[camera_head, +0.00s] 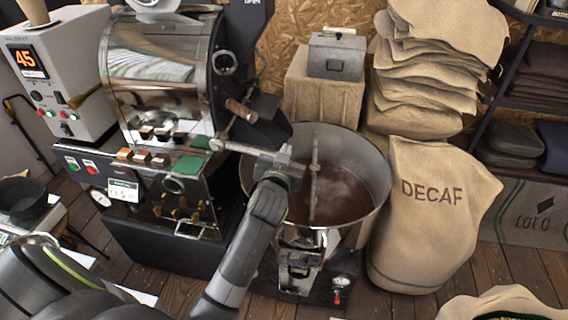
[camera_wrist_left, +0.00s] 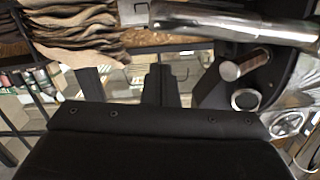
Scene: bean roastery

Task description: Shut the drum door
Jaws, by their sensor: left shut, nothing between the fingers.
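The roaster (camera_head: 160,60) stands at the left with its chrome drum housing and dark front. A wooden handle (camera_head: 240,111) sticks out from the dark front, where the drum door seems to be. The door's outline is hard to make out, and I cannot tell how far open it stands. My left gripper (camera_head: 284,164) is shut and empty, over the left rim of the cooling bin, just right of and below that handle. A metal bar (camera_head: 240,148) meets it or passes close. In the left wrist view, its dark fingers (camera_wrist_left: 126,85) are left of a round knob (camera_wrist_left: 245,65).
The round cooling bin (camera_head: 377,170) with brown contents and a stirrer arm lies below my gripper. A DECAF sack (camera_head: 425,225) stands right of it, with stacked sacks (camera_head: 435,70) behind. A grey box (camera_head: 337,55) sits on a pedestal at the back.

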